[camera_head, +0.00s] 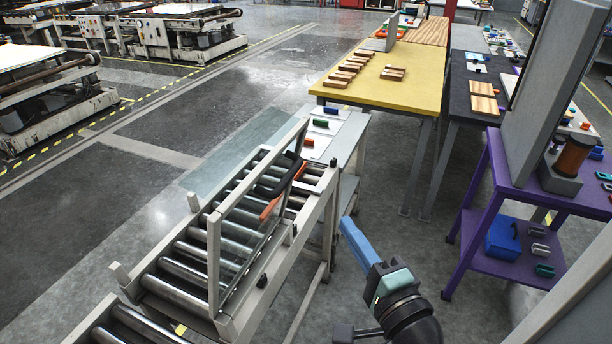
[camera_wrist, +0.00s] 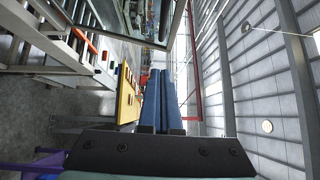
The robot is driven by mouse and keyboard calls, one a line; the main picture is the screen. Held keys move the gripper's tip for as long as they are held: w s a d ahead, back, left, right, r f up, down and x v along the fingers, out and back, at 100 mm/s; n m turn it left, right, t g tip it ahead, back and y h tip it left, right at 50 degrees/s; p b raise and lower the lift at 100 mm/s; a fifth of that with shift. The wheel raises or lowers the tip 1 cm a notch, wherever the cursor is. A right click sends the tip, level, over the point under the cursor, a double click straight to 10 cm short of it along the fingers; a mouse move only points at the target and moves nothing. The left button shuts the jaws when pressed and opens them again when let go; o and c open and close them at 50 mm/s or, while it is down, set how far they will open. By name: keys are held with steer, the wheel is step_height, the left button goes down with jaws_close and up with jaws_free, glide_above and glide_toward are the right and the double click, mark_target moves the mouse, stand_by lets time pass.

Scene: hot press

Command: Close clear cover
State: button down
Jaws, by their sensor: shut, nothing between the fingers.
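The clear cover (camera_head: 260,168) is a see-through pane in a pale frame. It stands raised and steeply tilted over a roller conveyor (camera_head: 190,250) in the head view. A black handle (camera_head: 281,178) with orange parts beside it shows near its far end. In the wrist view a framed glass pane (camera_wrist: 158,22), which looks like the cover, is at the top. My gripper (camera_head: 344,221) has long blue fingers, pressed together and empty. It is right of the cover, apart from it, over the floor side. The fingers also show in the wrist view (camera_wrist: 158,72).
A small white table (camera_head: 345,140) with coloured blocks adjoins the conveyor's far end. A yellow table (camera_head: 410,85) with wooden blocks stands behind it. A purple shelf (camera_head: 497,165) is at the right. Grey floor lies open between the conveyor and the shelf.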

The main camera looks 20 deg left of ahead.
steer(key=w+a+p, duration=0.4)
steer(key=w+a, duration=0.3)
steer(key=a, duration=0.3)
steer(key=shift+a+r+p, duration=0.3)
steer(key=shift+a+p, duration=0.05)
